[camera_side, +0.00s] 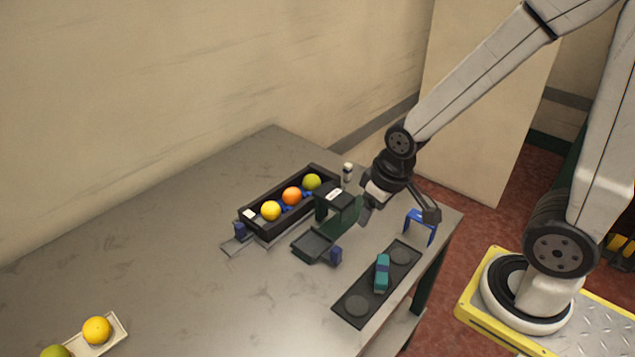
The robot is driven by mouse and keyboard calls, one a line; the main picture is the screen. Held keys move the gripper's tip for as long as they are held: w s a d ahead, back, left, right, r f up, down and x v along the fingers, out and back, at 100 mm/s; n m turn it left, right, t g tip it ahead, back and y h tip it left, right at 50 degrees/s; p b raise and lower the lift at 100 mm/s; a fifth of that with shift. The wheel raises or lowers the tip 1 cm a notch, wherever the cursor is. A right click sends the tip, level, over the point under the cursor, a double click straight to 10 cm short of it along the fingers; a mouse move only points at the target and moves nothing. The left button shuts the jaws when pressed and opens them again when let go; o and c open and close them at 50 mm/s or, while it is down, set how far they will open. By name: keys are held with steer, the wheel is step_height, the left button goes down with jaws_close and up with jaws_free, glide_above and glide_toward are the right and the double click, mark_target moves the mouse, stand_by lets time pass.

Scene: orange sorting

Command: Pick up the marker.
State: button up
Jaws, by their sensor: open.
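My gripper (399,213) is open, its fingers spread above the right part of the grey table. Nothing shows between the fingers. A small upright white cylinder with a dark band (348,172) stands at the table's back, left of my gripper; it may be the marker, but it is too small to be sure. A teal block-like object (382,274) lies on a dark plate (350,312) nearer the front, below my gripper in the picture. No other thing is clearly a marker.
A black tray (262,230) holds a yellow, an orange and a green fruit. A dark green device with a pan (315,245) stands beside it. A blue stand (420,226) is near the right edge. A pale tray (116,330) with fruit is front left. The table's left is clear.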

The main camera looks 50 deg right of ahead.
steer(key=shift+w, duration=0.1)
steer(key=w+d+f, duration=0.1)
steer(key=w+d, duration=0.2)
steer(key=w, duration=0.2)
steer(key=w+d+f, duration=0.1)
steer(key=w+d, duration=0.3)
steer(key=w, duration=0.2)
steer(key=w+d, duration=0.4)
steer(key=w, duration=0.1)
steer(key=shift+w+f, duration=0.15)
steer(key=shift+f, duration=0.25)
steer(key=w+d+f, duration=0.4)
steer(key=w+d, duration=0.1)
steer(key=d, duration=0.3)
glide_above(348, 164)
steer(key=s, duration=0.2)
steer(key=shift+t, duration=0.3)
steer(key=x, duration=0.4)
steer(key=shift+s+f, duration=0.3)
steer(key=shift+f, duration=0.25)
steer(key=shift+x, duration=1.25)
steer(key=shift+f, duration=0.15)
